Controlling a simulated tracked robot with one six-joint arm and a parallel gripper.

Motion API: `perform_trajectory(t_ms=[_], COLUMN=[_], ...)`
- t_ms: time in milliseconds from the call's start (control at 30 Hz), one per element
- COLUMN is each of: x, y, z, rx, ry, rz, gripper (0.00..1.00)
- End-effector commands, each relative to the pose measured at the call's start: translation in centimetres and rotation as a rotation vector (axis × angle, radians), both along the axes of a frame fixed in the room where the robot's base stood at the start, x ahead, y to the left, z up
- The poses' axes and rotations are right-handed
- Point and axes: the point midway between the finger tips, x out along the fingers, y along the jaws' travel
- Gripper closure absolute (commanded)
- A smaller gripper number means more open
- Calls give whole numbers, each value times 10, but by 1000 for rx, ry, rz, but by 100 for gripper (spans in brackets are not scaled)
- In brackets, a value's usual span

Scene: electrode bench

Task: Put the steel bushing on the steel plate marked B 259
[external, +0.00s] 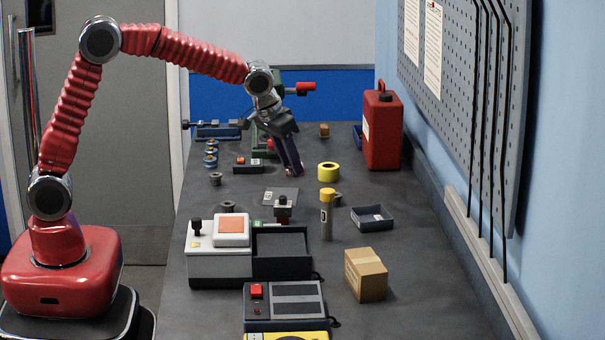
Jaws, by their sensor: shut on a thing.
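My gripper (297,171) points down over the far middle of the bench, left of the yellow tape roll. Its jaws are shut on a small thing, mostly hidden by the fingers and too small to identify. Grey ring-shaped pieces that look like steel bushings stand on the left side of the bench, one farther back (215,179) and one nearer (227,206). A flat grey plate (287,191) with a pale label lies below and left of the gripper in the picture.
A yellow-capped cylinder (327,217) stands near a dark tray (372,218). A yellow tape roll (328,172) and red can (382,130) are at right. A control box (220,262), dark bin (281,264) and carton (366,275) stand nearer. The right front bench is clear.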

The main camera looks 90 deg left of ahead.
Motion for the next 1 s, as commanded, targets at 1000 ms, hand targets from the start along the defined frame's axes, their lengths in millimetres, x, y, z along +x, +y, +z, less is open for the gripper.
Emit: perform_trajectory(t_ms=[1000], x=[-25], y=[68], z=[14], rx=[1], ry=[-2], rz=[765], gripper=[99])
